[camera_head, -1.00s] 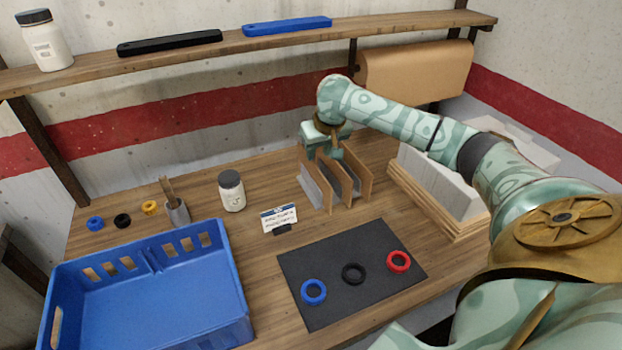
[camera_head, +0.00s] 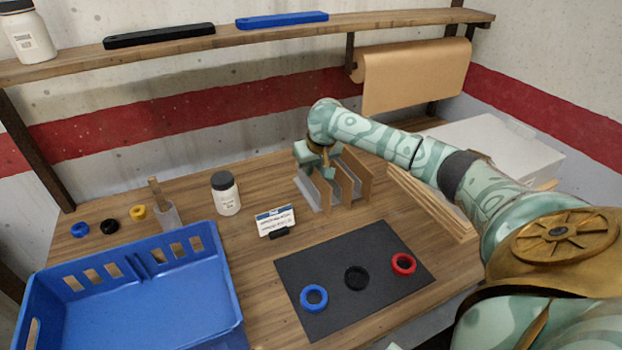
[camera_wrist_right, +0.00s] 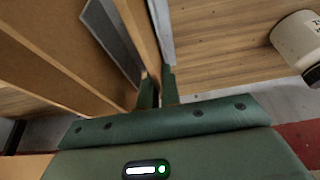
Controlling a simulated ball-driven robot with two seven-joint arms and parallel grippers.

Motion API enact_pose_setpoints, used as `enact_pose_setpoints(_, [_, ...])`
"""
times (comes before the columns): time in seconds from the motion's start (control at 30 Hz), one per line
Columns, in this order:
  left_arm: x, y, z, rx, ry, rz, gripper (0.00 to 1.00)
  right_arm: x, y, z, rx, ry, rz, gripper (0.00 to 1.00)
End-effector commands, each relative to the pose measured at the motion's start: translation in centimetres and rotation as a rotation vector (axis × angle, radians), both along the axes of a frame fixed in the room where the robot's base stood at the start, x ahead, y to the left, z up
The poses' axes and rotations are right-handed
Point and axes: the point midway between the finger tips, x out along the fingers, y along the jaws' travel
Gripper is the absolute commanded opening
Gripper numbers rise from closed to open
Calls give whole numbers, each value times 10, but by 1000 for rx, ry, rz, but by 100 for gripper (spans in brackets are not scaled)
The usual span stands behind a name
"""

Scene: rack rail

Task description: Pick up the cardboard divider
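Upright cardboard dividers (camera_head: 358,179) stand in a slotted rack with grey panels (camera_head: 309,190) near the back of the table. My right gripper (camera_head: 322,172) points down into this rack, at its left part. In the right wrist view, the two fingers (camera_wrist_right: 159,88) sit on either side of the edge of a brown cardboard panel (camera_wrist_right: 139,28), with a narrow gap. I cannot tell whether they press on it. Grey panels flank it, and larger brown panels stand to the left.
A white jar (camera_head: 226,195) and a small sign (camera_head: 276,221) stand left of the rack. A dark mat (camera_head: 323,247) with blue, black and red rings lies in front. A blue crate (camera_head: 232,291) is at front left. A white box (camera_head: 499,147) stands right, behind my arm.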

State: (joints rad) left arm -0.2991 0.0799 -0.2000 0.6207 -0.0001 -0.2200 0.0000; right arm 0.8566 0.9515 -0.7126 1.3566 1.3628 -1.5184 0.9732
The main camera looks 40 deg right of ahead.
Motion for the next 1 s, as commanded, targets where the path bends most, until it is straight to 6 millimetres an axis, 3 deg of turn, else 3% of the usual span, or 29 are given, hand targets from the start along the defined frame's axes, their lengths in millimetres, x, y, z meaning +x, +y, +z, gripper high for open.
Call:
enact_pose_setpoints(0.37, [0,0,2,0,1,0,36,0,0,3,0,0,0,0])
enact_pose_setpoints(0.73, [9,0,37,0,-21,0,36,0,0,80,2,-5,0,0])
enact_pose_setpoints(1.0, [10,0,44,1,-26,0,36,0,0,101,2,-1,0,0])
